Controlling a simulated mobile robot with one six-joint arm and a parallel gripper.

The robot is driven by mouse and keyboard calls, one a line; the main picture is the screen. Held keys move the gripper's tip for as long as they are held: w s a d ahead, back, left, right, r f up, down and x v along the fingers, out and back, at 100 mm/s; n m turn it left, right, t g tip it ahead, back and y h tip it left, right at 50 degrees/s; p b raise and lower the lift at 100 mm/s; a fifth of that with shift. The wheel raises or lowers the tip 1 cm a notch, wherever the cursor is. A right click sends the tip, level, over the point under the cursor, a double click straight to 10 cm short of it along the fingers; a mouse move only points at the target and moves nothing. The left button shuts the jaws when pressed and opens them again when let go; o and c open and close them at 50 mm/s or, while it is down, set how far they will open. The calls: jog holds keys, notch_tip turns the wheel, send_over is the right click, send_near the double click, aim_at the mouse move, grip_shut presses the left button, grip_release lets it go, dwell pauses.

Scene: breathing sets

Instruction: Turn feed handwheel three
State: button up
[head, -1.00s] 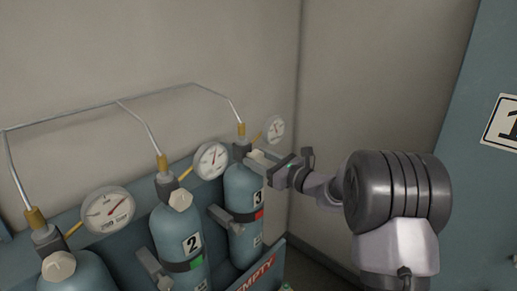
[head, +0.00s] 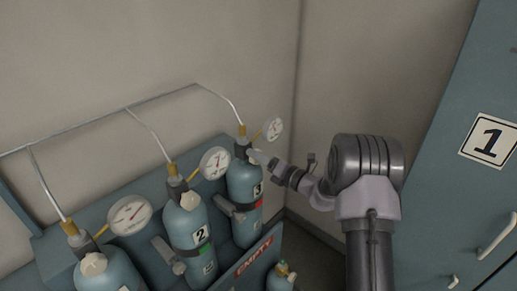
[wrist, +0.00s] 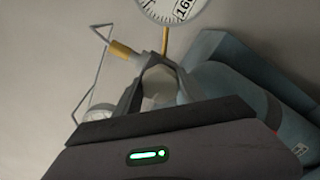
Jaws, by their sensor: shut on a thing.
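Cylinder three (head: 243,186) is the blue bottle at the far right of the row, with a "3" label and a red tag. Its pale feed handwheel (wrist: 160,84) shows in the wrist view between my fingers, at the valve below the brass fitting (wrist: 124,50). My gripper (head: 256,157) reaches in from the right at the top of this cylinder and is shut on the handwheel. In the head view my fingers mostly hide that wheel. The gauge of cylinder three (head: 273,129) stands just above; it also shows in the wrist view (wrist: 172,8).
Cylinder two (head: 188,228), with a green tag, and another cylinder (head: 108,272) stand to the left with gauges and handwheels. Thin pipes run along the wall. An "EMPTY" bin (head: 254,260) holds a bottle (head: 282,275) in front. A blue cabinet (head: 450,215) marked "1" is right.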

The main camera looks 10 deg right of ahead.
jog(key=m+p, duration=0.4)
jog(key=shift+r+m, duration=0.15)
jog(key=shift+m, duration=0.15)
jog(key=m+p, duration=0.3)
jog(key=m, duration=0.1)
jog(key=shift+m, duration=0.3)
jog(key=m+p, duration=0.2)
jog(key=m, duration=0.2)
jog(key=shift+f+m+p, duration=0.15)
jog(key=shift+m+p, duration=0.25)
jog(key=shift+m, duration=0.75)
jog(key=shift+f+m+p, duration=0.1)
jog(key=shift+m+p, duration=0.3)
jog(key=shift+m, duration=0.75)
jog(key=o, duration=1.4)
jog(key=shift+c, duration=0.2)
jog(key=shift+s+d, duration=0.1)
jog(key=b+v, duration=0.1)
jog(key=v, duration=1.6)
